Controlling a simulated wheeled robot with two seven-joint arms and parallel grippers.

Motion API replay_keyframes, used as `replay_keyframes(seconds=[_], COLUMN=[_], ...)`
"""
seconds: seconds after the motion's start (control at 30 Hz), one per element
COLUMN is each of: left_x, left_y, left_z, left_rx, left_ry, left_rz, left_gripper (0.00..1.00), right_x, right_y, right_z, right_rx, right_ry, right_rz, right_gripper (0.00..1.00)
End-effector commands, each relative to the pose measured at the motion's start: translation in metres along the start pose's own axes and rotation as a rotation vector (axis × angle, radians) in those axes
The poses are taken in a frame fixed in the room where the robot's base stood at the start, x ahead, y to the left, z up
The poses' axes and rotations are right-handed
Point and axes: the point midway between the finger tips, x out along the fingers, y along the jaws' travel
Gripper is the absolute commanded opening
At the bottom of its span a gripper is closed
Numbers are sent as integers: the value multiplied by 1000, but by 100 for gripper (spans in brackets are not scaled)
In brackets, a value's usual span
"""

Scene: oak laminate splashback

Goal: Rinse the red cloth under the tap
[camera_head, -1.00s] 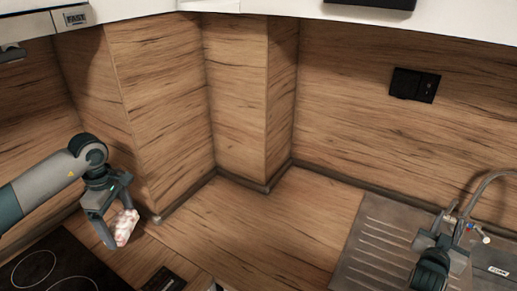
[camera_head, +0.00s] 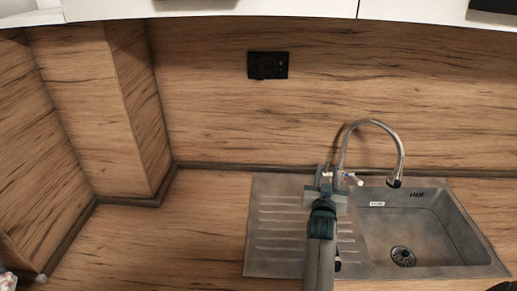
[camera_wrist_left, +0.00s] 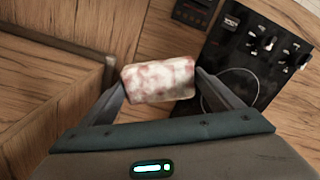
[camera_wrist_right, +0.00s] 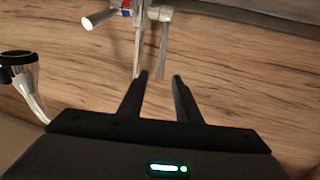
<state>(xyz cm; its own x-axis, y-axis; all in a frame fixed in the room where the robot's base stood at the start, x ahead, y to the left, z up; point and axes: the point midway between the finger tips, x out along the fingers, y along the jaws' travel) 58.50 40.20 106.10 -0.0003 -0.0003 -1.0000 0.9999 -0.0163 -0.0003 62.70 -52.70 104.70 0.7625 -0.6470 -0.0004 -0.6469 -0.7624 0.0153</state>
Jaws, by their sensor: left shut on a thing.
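The red-and-white blotched cloth (camera_wrist_left: 158,80) is bunched into a small block between the fingers of my left gripper (camera_wrist_left: 160,86), which is shut on it. In the head view, only a bit of the cloth (camera_head: 6,282) shows at the bottom left corner. The tap (camera_head: 372,124) has a curved metal spout over the sink and a lever with red and blue marks at its base. My right gripper (camera_head: 327,178) is beside the tap's base. In the right wrist view, its fingers (camera_wrist_right: 159,77) are apart and empty, with the tap's lever (camera_wrist_right: 100,17) beyond them.
The steel sink (camera_head: 435,212) has its basin right of a ribbed drainboard (camera_head: 277,232). A black socket (camera_head: 267,65) is on the wood splashback. The counter (camera_head: 185,225) left of the sink is clear.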

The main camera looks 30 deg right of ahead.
Motion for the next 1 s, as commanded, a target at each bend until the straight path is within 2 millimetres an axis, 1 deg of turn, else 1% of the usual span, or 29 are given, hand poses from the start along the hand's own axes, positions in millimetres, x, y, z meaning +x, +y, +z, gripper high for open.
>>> replay_keyframes(seconds=[0.13,0.5,0.6,0.8,1.0], left_x=[-8,-24,-27,-31,-31], left_y=[0,0,0,0,0], left_z=[0,0,0,0,0], left_rx=[0,0,0,0,0], left_ry=[0,0,0,0,0], left_rz=[0,0,0,0,0], left_gripper=[61,61,61,61,61], right_x=[18,75,88,104,109], right_y=[0,0,1,0,0], right_z=[-4,-3,-2,-1,0], right_rx=[0,0,0,-1,-1], right_ry=[2,0,0,0,1], right_rz=[0,0,1,0,0], right_gripper=[31,31,31,31,31])
